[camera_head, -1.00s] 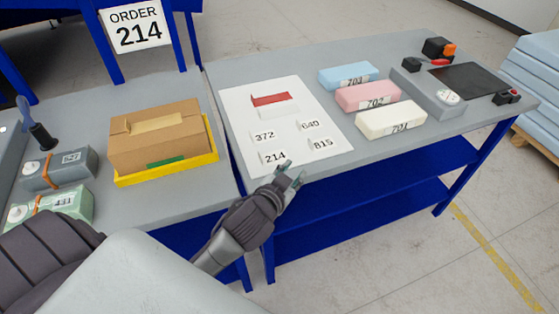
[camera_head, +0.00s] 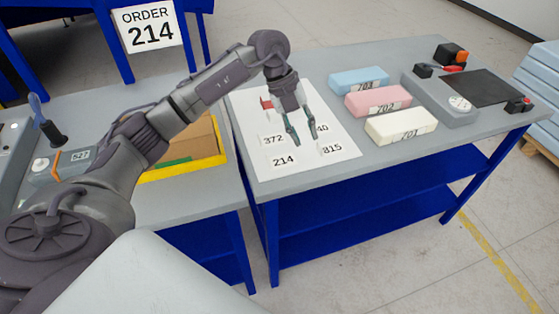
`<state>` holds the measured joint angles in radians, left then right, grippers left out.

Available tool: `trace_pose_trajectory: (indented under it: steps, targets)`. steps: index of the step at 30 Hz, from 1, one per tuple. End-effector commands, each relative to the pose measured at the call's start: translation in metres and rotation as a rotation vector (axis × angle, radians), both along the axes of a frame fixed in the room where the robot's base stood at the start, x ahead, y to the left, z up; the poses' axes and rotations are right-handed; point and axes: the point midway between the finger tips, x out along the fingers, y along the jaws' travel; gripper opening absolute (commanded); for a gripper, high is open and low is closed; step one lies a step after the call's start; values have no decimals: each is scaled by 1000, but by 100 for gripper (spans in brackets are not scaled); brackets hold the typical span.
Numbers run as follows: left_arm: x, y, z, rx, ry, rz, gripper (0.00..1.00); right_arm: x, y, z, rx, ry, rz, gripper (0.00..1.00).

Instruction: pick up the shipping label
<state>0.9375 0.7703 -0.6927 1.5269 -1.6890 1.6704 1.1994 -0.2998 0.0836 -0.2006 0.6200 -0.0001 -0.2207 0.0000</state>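A small white label marked 214 (camera_head: 283,161) lies flat near the front edge of a white sheet (camera_head: 262,172) on the right table. Labels 372 (camera_head: 273,140) and 815 (camera_head: 331,149) lie close by. A label ending in 40 (camera_head: 322,128) is partly hidden by a finger. My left gripper (camera_head: 305,141) points down over the sheet, among the labels and to the upper right of the 214 label. Its fingers are apart with nothing visible between them. Whether the tips touch the sheet cannot be told. My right gripper is not in view.
An ORDER 214 sign (camera_head: 150,27) hangs at the back. Blue (camera_head: 358,81), pink (camera_head: 378,101) and white (camera_head: 401,125) foam blocks lie right of the sheet, beside a grey device (camera_head: 440,98). A cardboard box (camera_head: 203,142) in a yellow tray (camera_head: 185,171) is partly hidden by my arm.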

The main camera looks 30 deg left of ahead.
Motion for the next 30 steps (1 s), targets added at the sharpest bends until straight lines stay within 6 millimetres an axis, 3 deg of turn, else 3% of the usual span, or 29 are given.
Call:
trace_pose_trajectory:
  steps: [1, 3, 6, 8, 21, 30]
  targets:
    - [0, 32, 8, 103, 39, 51, 32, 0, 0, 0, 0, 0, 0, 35]
    - [-4, 65, 17, 216, 96, 114, 32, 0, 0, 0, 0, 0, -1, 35]
    - [-11, 94, 26, 313, 150, 176, 32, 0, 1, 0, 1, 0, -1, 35]
    - [-13, 102, 26, 340, 165, 193, 32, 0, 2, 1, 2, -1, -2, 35]
    - [-21, 96, -45, 345, 172, 195, 32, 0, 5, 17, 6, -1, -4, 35]
    - [-24, 89, -69, 344, 173, 192, 32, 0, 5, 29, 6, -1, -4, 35]
